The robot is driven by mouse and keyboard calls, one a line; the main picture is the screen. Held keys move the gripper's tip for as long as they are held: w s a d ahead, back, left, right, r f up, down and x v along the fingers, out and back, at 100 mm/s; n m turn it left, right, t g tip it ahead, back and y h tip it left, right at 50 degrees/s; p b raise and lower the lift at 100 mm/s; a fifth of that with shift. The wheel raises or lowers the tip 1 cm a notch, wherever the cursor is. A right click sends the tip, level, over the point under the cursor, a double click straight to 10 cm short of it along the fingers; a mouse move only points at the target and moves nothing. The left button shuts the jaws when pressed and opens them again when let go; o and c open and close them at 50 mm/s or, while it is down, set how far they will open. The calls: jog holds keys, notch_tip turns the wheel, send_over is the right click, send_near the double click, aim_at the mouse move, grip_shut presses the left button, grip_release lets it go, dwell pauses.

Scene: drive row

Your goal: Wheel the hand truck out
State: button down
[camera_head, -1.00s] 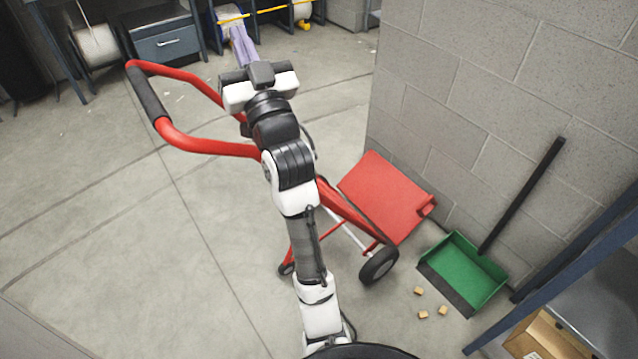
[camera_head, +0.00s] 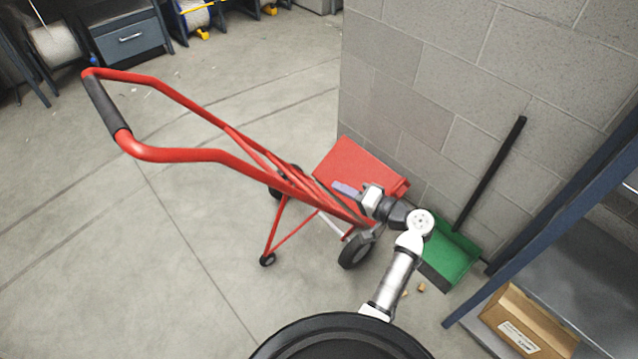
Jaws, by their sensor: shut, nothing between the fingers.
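The red hand truck (camera_head: 235,138) leans back on its wheels and small rear casters on the concrete floor. Its black handle grip (camera_head: 106,104) is at the upper left. Its red toe plate (camera_head: 350,160) is beside the block wall, and one large black wheel (camera_head: 357,250) shows at the near side. My gripper (camera_head: 345,188) appears over the toe plate and lower frame, far from the handle grip. Its lavender fingers look closed and empty. My arm hides part of the lower frame; I cannot tell whether it touches the truck.
A green dustpan (camera_head: 450,262) with a black upright handle stands by the grey block wall (camera_head: 440,90). Small tan blocks (camera_head: 421,287) lie near it. A blue-framed shelf with a cardboard box (camera_head: 525,322) is at lower right. The floor (camera_head: 120,240) at left is open.

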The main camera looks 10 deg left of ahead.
jog(key=shift+w+a+f+p, duration=0.15)
jog(key=shift+a+f+p, duration=0.3)
jog(key=shift+a, duration=1.35)
jog(key=shift+w+a+f+p, duration=0.25)
jog(key=shift+a+p, duration=0.35)
jog(key=shift+a, duration=1.25)
jog(key=shift+w+a+f+p, duration=0.1)
jog(key=shift+a+f+p, duration=0.35)
jog(key=shift+a, duration=1.35)
jog(key=shift+a, duration=0.1)
